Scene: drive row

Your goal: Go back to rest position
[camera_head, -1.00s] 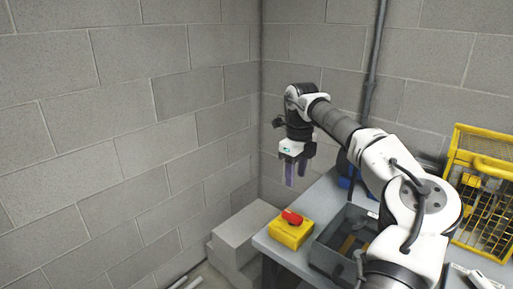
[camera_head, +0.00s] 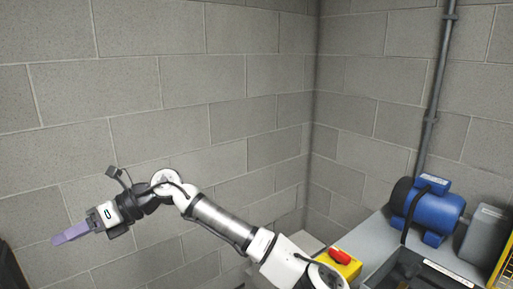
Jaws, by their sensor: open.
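My gripper (camera_head: 70,233) is at the lower left of the head view, with its purple fingers pointing left. It is open, and nothing shows between the fingers. It is out in front of the block wall, well left of the workbench and touching nothing that I can see. My arm stretches from the bottom middle up and left to it. The gap between the fingers is hard to see from this side.
On the grey workbench (camera_head: 378,225) at the right are a yellow box with a red top (camera_head: 341,258), a dark grey bin (camera_head: 432,268), a blue motor (camera_head: 433,211) and a grey box (camera_head: 485,236). A yellow edge (camera_head: 505,270) shows at far right. Pale blocks (camera_head: 299,246) stand beside the bench.

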